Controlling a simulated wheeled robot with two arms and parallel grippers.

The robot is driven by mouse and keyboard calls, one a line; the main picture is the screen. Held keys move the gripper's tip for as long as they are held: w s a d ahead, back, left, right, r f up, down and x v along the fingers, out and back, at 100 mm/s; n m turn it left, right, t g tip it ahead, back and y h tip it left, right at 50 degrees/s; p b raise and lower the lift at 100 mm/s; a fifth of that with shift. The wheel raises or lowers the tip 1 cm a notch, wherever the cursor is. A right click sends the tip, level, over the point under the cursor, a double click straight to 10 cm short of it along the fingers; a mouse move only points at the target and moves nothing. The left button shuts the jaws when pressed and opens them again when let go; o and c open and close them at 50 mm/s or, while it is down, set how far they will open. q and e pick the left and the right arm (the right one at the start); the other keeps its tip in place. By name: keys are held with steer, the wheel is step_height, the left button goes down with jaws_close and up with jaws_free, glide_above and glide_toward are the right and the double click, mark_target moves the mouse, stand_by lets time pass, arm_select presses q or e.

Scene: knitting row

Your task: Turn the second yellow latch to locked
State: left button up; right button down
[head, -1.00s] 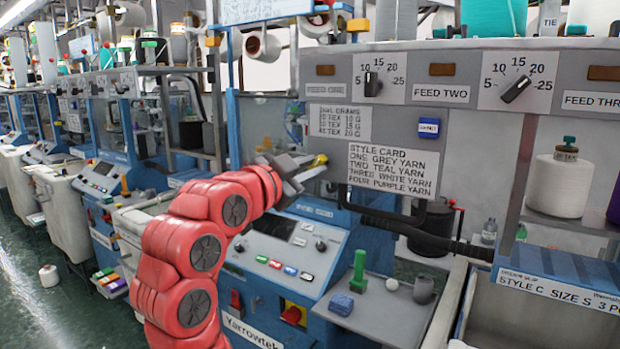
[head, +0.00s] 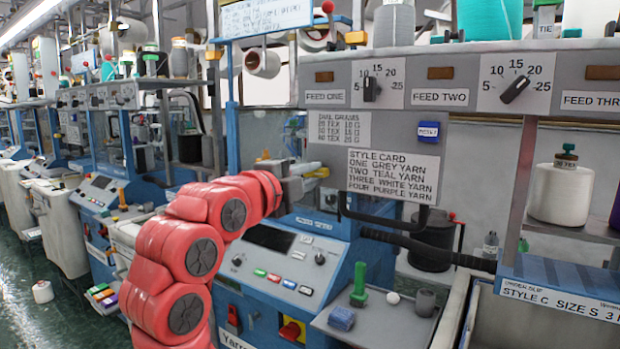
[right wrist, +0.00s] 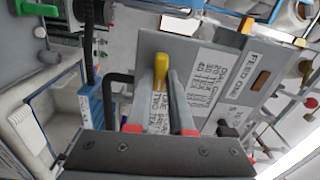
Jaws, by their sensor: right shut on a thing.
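My right gripper (head: 308,180) reaches in from the left, in front of the grey panel and clear guard of the knitting machine. In the right wrist view its two grey fingers (right wrist: 162,105) are shut on a yellow latch (right wrist: 160,66), whose rounded end stands up between them. The same yellow latch shows small at the fingertips in the head view (head: 319,172). Its lower part is hidden, so I cannot tell its lock position. Another small yellow piece (head: 265,155) shows behind my right wrist. My left gripper is not in view.
The style card (head: 393,175) is right of the gripper, with a black bar (head: 385,218) below. A control panel (head: 275,255) lies beneath. A grey shelf (head: 380,318) holds a green post (head: 359,285), a blue block (head: 341,318) and a grey cup (head: 425,302).

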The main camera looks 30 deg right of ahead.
steer(key=shift+m, duration=0.7)
steer(key=c, duration=0.8)
jaws_free()
steer(key=v, duration=1.7)
steer(key=shift+a+b, duration=0.2)
steer(key=shift+b, duration=0.25)
